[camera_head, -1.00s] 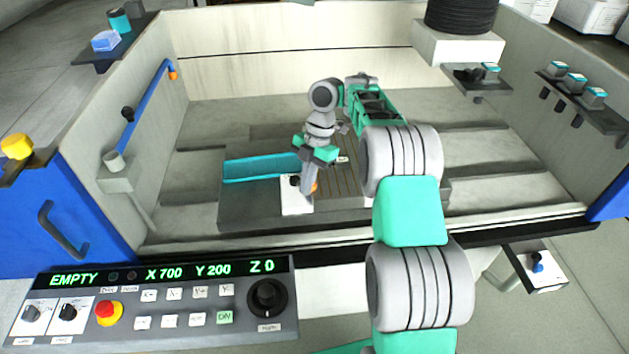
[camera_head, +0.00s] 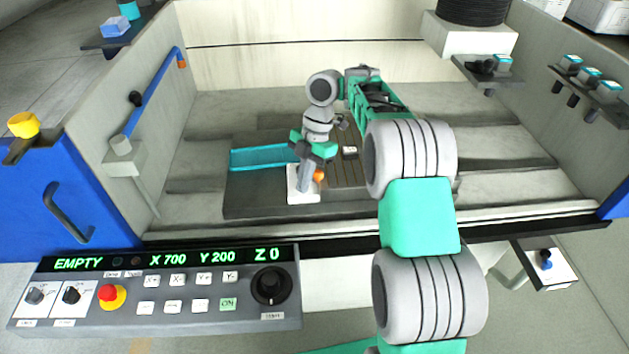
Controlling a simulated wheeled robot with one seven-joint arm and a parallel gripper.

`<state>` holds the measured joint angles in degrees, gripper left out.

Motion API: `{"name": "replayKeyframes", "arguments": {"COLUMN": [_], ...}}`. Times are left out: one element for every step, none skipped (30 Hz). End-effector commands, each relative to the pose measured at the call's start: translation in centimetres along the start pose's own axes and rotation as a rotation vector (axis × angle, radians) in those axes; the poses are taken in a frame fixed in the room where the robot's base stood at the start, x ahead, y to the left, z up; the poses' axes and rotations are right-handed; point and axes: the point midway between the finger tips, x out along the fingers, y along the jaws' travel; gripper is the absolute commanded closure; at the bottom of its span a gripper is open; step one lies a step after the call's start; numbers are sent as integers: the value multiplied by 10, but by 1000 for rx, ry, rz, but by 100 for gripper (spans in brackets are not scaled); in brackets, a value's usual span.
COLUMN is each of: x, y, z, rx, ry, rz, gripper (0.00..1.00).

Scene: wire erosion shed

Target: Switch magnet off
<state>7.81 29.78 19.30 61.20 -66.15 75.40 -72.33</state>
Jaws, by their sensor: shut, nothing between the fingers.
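A white switch plate (camera_head: 293,195) lies at the front of the dark work table inside the tank. An orange knob or handle end (camera_head: 319,176) shows at its right edge. My gripper (camera_head: 303,188) points down over the plate, its fingers shut and empty, and it hides the plate's middle. I cannot tell whether the fingers touch the switch. A brown striped plate (camera_head: 345,172), which looks like the magnet, lies just right of the switch, partly behind my arm.
A teal block (camera_head: 262,157) lies left of my gripper. The control panel (camera_head: 215,317) stands in front, reading EMPTY, X 700, Y 200, Z 0. A blue pipe (camera_head: 152,92) runs along the left wall. The tank floor at right is mostly clear.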

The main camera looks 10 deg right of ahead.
Motion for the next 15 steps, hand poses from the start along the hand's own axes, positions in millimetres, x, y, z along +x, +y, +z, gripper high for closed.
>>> {"name": "replayKeyframes", "arguments": {"x": [-24, -30, -39, -45, -52, -61, -67, -73, -80, -85, -89, -94, -96, -98, -100], "y": [0, 0, -1, -1, -2, -2, -2, -2, -2, -2, -2, -2, -2, -2, -1], "z": [-2, -1, 0, 1, 2, 2, 3, 3, 3, 3, 3, 3, 3, 4, 4], "rx": [3, 4, 7, 10, 10, 12, 14, 13, 13, 14, 13, 13, 13, 13, 13], "ry": [-2, -2, -2, -1, -1, -2, -1, -1, -1, -1, 0, 0, 0, 0, 0], "rz": [2, 2, 3, 3, 4, 4, 4, 5, 5, 5, 4, 4, 4, 4, 4], "gripper": [100, 100, 100, 100, 100, 100, 100, 100, 100, 100, 100, 100, 100, 100, 100]}}
